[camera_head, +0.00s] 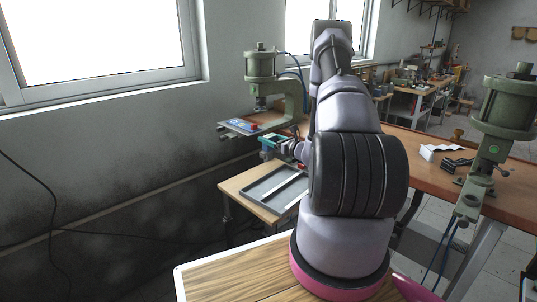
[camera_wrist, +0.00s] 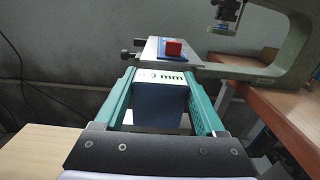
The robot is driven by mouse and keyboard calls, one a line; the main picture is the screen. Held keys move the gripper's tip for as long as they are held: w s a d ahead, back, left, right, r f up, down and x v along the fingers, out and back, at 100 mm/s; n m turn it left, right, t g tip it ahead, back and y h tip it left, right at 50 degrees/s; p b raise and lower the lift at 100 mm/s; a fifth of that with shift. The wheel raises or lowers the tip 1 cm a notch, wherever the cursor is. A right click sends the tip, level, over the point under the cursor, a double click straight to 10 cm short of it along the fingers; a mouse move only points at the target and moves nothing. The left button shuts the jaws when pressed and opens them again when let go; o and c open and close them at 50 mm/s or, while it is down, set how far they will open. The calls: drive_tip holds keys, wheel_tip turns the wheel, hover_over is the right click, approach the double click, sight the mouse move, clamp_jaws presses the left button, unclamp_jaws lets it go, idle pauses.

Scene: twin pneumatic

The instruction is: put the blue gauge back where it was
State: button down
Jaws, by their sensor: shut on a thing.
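In the head view my gripper (camera_head: 272,144) is in front of the left press table, above the far end of the grey tray (camera_head: 252,189); the gauge is hard to make out there. The gauge's underside is hidden.
The left press (camera_head: 262,66) has a metal table (camera_wrist: 225,66) with a blue plate and a red block (camera_wrist: 173,48) on it, just beyond my gripper. The tray lies on a low wooden table (camera_head: 232,190). My arm hides part of the tray. A second press (camera_head: 500,110) stands at right on the workbench (camera_head: 405,140).

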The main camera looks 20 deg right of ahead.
sight(273, 150)
drive_tip(key=shift+f, duration=2.4)
drive_tip(key=shift+f, duration=0.1)
